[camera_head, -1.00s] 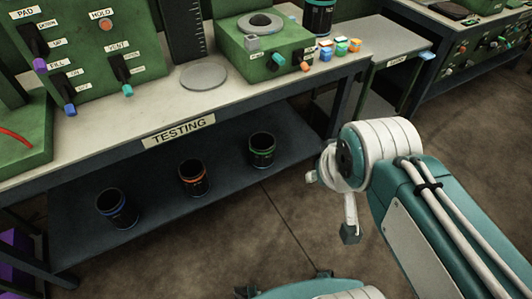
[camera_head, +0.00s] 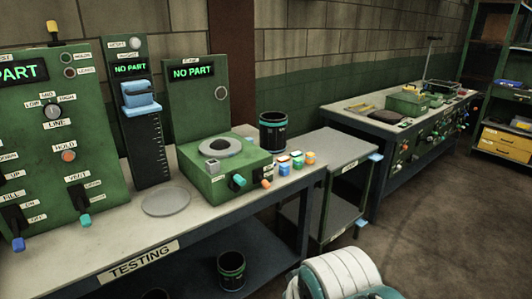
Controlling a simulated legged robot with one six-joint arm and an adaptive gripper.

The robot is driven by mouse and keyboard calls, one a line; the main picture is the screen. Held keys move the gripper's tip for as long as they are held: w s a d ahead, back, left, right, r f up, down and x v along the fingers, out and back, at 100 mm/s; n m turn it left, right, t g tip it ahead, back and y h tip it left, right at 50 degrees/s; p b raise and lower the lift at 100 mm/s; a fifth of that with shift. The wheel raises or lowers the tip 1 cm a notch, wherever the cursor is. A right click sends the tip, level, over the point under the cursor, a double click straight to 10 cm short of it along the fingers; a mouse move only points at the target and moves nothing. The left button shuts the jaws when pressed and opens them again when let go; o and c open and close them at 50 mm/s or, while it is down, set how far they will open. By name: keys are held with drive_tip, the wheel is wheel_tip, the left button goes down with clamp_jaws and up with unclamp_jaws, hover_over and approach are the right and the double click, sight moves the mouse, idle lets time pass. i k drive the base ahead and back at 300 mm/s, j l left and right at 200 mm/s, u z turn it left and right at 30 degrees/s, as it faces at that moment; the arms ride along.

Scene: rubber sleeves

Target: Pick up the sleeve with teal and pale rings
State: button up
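A black sleeve (camera_head: 272,133) stands upright at the back right of the testing bench, behind the green tester box. It has a teal-looking ring and a paler band, but the bands are small at this distance. Another black sleeve (camera_head: 231,271) with a green ring stands on the lower shelf. A third one at the bottom edge is mostly cut off. My gripper is out of view; only a white and teal part of my arm shows at the bottom right.
The testing bench (camera_head: 110,245) carries green panels reading "NO PART", a round grey plate (camera_head: 166,202), the green tester box (camera_head: 224,168) and several small coloured blocks (camera_head: 290,162). A lower side table (camera_head: 338,150) adjoins it. Another bench (camera_head: 350,112) stands farther right. Floor at right is clear.

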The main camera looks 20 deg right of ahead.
sight(273, 124)
drive_tip(key=i+l+u, duration=0.1)
drive_tip(key=i+l, duration=0.6)
drive_tip(key=i+l+u, duration=0.1)
drive_tip(key=i+l, duration=0.55)
drive_tip(key=l, duration=0.15)
drive_tip(key=i+l, duration=0.65)
drive_tip(key=l, duration=0.15)
drive_tip(key=u, duration=0.05)
